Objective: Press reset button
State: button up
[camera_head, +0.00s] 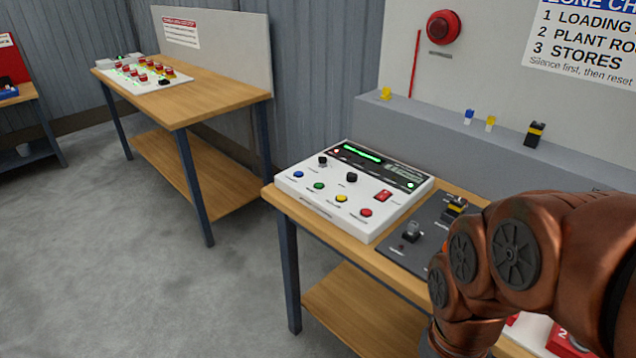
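A white control panel (354,190) lies on the wooden bench in the middle of the picture. Along its front are a blue button (298,174), a green button (319,185), a yellow button (341,198) and a red button (366,212). A red rocker switch (383,195) and black knobs sit behind them. A green-lit display (362,152) is at its back. The small labels are unreadable, so I cannot tell which button is the reset. My copper arm fills the lower right, right of the panel and apart from it in the picture. My gripper is not in view.
A dark plate (425,262) with switches is right of the panel, partly behind my arm. A grey ledge (440,130) runs behind. Another bench (225,98) with a button board (145,77) stands at back left. The floor at left is clear.

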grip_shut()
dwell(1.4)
